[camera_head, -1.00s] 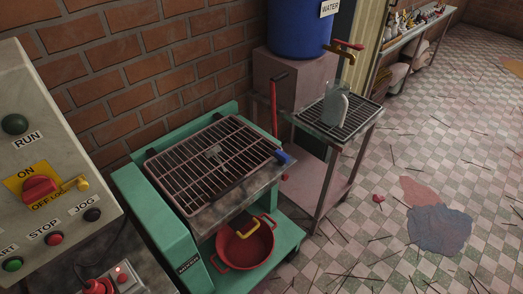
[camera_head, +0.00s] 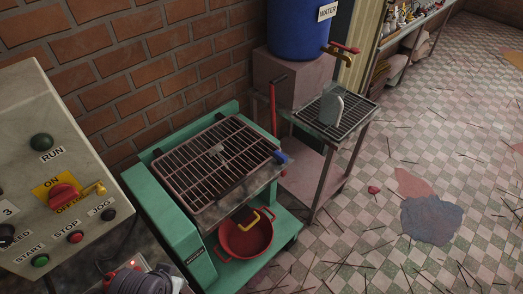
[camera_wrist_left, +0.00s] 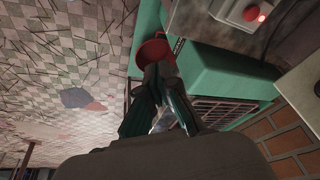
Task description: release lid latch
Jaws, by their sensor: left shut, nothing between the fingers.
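The green machine (camera_head: 165,212) carries a barred grid lid (camera_head: 215,162), which lies down flat. A blue-gripped handle (camera_head: 281,157) sits at the lid's right corner; I cannot tell whether it is the latch. My left gripper (camera_wrist_left: 158,76) is shut and empty in the left wrist view. In that view its fingertips overlap the red pan (camera_wrist_left: 152,52) and the green machine body; I cannot see contact. My right gripper is not in view.
A control panel (camera_head: 45,190) with knobs and buttons stands at the left. A red pan (camera_head: 245,237) sits on the machine's lower shelf. A small rack table (camera_head: 340,115) holds a grey jug, beside a blue water barrel (camera_head: 297,28). The tiled floor at right is mostly open, with scattered sticks.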

